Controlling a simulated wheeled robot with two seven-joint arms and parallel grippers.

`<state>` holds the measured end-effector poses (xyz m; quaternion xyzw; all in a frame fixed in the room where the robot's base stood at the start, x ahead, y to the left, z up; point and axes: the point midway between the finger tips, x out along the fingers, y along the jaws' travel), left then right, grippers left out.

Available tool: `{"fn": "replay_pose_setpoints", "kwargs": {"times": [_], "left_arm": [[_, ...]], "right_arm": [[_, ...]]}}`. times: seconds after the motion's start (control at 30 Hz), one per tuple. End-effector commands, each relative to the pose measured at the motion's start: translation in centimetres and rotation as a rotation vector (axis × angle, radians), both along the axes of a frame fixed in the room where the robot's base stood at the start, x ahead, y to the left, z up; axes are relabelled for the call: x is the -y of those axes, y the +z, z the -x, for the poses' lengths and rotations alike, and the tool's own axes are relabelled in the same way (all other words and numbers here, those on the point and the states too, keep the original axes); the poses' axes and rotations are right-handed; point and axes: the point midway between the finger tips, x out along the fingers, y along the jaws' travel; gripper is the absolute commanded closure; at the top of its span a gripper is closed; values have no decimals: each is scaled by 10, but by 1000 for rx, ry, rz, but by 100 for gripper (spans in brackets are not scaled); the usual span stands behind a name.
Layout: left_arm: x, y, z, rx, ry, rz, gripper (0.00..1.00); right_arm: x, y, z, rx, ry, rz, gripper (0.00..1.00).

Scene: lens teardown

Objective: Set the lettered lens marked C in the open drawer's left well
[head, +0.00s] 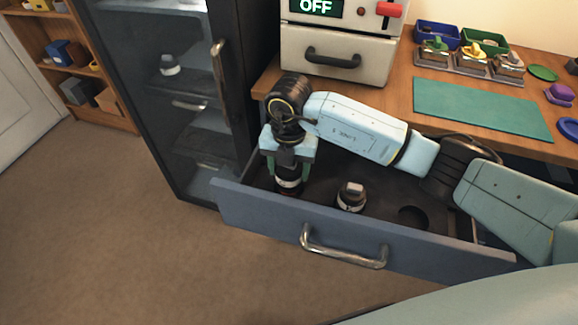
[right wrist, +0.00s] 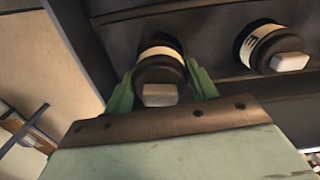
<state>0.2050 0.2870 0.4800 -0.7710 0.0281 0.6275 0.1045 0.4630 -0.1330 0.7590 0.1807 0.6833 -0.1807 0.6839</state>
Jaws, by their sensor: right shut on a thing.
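The open drawer (head: 345,237) has wells in its dark floor. My right gripper (head: 290,172) points down over the drawer's left end, shut on a black lens with a white band (head: 288,184). The held lens also shows between the green fingers in the right wrist view (right wrist: 160,72); no letter on it is readable. It is upright at the left well's place, which it and the gripper hide; I cannot tell whether it is fully seated. A second banded lens (head: 351,197) stands in the middle; its band shows a mark like E in the right wrist view (right wrist: 268,46). My left gripper is not in view.
An empty round well (head: 412,216) is at the drawer's right. A glass-door cabinet (head: 180,110) with another lens (head: 170,66) stands at left. Behind are a white machine marked OFF (head: 335,55), a green mat (head: 482,108) and metal trays (head: 470,62).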

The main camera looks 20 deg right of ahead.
Motion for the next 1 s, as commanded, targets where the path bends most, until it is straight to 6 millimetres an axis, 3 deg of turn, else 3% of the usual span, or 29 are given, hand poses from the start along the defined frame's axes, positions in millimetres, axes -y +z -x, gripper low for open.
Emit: {"fn": "replay_pose_setpoints", "kwargs": {"times": [1.0], "left_arm": [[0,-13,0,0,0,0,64]], "right_arm": [[0,-21,-1,2,0,-1,66]]}}
